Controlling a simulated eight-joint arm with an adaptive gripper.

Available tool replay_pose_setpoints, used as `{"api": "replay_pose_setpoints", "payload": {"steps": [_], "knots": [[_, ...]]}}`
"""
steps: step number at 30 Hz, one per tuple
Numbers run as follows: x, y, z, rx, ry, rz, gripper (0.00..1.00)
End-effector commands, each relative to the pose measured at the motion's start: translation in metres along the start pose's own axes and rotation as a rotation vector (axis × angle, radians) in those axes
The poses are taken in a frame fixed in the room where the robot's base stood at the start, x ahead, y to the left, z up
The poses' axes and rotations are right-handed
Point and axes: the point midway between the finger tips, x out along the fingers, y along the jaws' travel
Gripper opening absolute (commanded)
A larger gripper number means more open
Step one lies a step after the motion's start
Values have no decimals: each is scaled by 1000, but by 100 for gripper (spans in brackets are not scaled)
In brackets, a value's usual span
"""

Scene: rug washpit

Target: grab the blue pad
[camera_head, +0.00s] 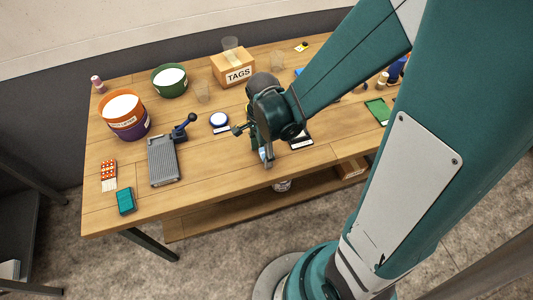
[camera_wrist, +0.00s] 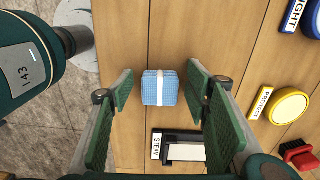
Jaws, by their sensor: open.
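A small light blue pad (camera_wrist: 153,88) with a pale band across it lies on the wooden table near its front edge. In the wrist view it sits between the two fingers of my gripper (camera_wrist: 160,92), with space on both sides. In the head view my gripper (camera_head: 265,158) points down close over the table, and a bit of the pad (camera_head: 262,154) shows beside the fingertips, the rest hidden. The fingers are open, with nothing held.
A black tray labelled STEAM (camera_wrist: 185,152) lies close beside the pad. A blue-rimmed round dish (camera_head: 219,120), a yellow dish (camera_wrist: 290,106) and a red brush (camera_wrist: 300,156) lie farther off. A grey ribbed board (camera_head: 163,162) stands left; the table between is clear.

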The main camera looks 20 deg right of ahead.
Motion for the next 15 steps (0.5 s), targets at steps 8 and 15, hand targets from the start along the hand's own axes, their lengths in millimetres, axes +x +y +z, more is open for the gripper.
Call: {"api": "replay_pose_setpoints", "payload": {"steps": [8, 15], "knots": [[0, 0, 0, 0, 0, 0, 25], [0, 0, 0, 0, 0, 0, 22]]}}
